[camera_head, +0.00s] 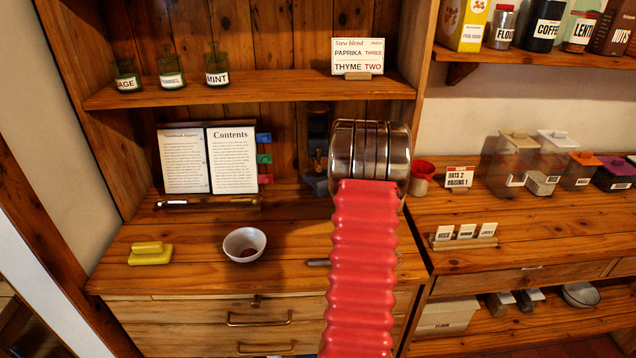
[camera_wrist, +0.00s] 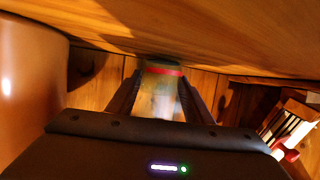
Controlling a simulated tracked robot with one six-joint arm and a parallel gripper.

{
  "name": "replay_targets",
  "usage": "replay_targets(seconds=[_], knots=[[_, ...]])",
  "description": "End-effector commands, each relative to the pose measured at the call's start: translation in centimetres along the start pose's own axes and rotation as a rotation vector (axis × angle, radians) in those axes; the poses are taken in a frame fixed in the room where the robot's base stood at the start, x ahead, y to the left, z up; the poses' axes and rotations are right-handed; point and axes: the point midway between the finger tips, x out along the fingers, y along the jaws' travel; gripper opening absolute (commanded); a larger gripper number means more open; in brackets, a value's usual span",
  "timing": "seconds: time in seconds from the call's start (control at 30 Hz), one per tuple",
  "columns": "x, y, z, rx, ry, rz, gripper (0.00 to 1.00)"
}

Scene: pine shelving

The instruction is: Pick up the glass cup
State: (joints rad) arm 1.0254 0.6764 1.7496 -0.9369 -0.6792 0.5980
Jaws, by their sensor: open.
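A see-through glass cup (camera_wrist: 160,98) with a red band near its top shows in the wrist view, between the two dark fingers of my gripper (camera_wrist: 158,80). The fingers are open, one on each side of it. I cannot tell whether they touch it. In the head view my red ribbed arm and its metal joint cover the middle, and my gripper and this glass are hidden behind them.
Labelled glass jars (camera_head: 172,72) and a sign (camera_head: 357,57) stand on the upper shelf. In the wrist view, wood closes in above.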

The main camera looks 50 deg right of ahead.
Motion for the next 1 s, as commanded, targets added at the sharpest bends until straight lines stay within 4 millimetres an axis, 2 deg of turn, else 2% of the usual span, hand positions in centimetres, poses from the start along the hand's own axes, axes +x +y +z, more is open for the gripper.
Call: replay_targets(seconds=[0.33,0.7,1.0], knots=[[0.0,-0.03,0.01,0.0,0.0,-0.001,0.45],[-0.01,-0.03,0.0,0.0,0.0,-0.001,0.19],[-0.07,-0.01,-0.19,-0.001,0.001,0.0,0.19]])
